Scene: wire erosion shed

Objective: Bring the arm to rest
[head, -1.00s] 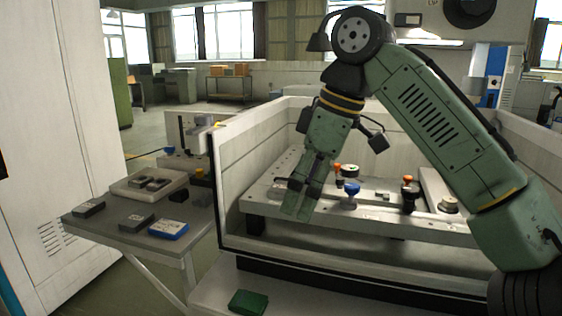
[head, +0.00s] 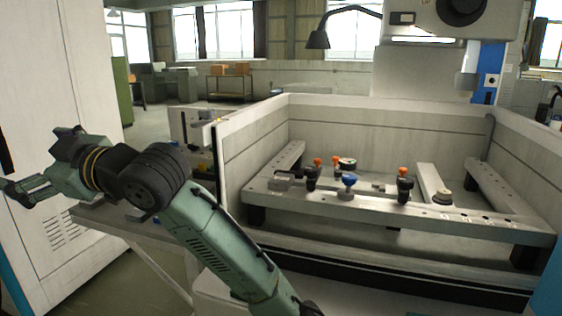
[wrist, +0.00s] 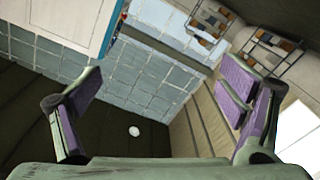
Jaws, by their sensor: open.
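My gripper (head: 14,192) is at the far left of the head view, in front of the tall white cabinet (head: 55,110). My arm reaches across to the left, over the side table. In the wrist view my gripper (wrist: 160,88) has its two fingers wide apart, with purple pads showing and nothing between them. It is open and empty, clear of the machine tank. The wrist view is tilted and shows tiles and a dark surface beyond the fingers.
The machine tank (head: 392,262) stands at centre right with a clamping frame (head: 400,212) and several orange- and blue-topped clamps inside. The side table (head: 112,222) is mostly hidden behind my arm. A black lamp (head: 318,39) hangs over the tank.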

